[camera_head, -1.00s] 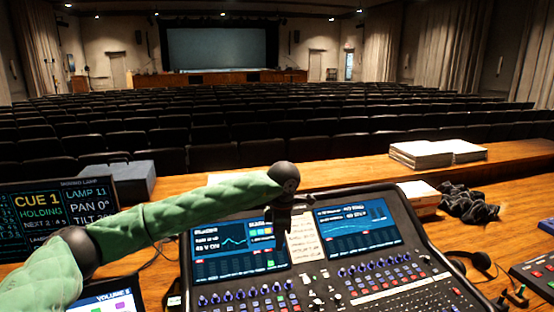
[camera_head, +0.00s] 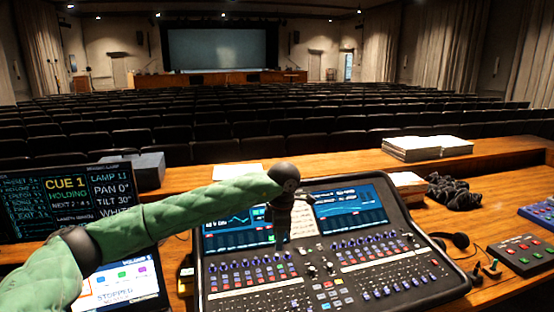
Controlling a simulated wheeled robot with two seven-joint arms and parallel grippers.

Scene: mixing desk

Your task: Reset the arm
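My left arm, in green padded covering, comes in from the lower left and reaches over the mixing desk (camera_head: 335,284). My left gripper (camera_head: 282,236) is small and dark and points down in front of the desk's left screen, above the controls. Whether its fingers are open or shut cannot be told against the dark desk. Nothing can be made out in it. My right gripper is out of the picture.
A cue monitor (camera_head: 68,208) and a tablet (camera_head: 118,284) stand at the left. Paper stacks (camera_head: 427,147), a coiled black cable (camera_head: 455,192), a headset (camera_head: 452,240) and a button box (camera_head: 522,254) lie at the right. Bare wood (camera_head: 500,190) shows between them.

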